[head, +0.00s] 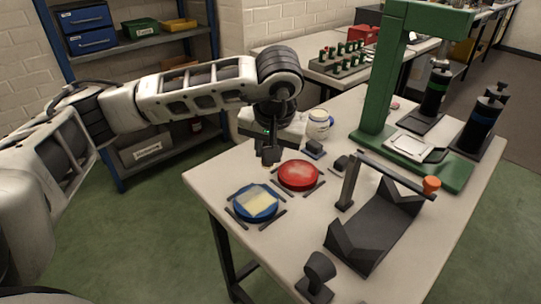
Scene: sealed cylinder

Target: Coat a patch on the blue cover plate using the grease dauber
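The blue cover plate (240,212) lies flat between dark rails at the near left of the table. A pale yellowish square patch (262,204) shows on its top. My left gripper (269,157) points down above the table, behind the blue plate and just left of the red plate (298,174). Its dark fingers look close together, but I cannot tell whether they hold anything. I cannot make out the grease dauber for certain. A white jar with a label (318,126) stands behind the red plate. My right gripper is not in view.
A dark V-shaped cradle (375,232) with a post and orange-tipped bar (431,185) fills the table's near right. A green press frame (380,85) and dark cylinders (478,122) stand behind. A small dark block (315,148) sits near the jar.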

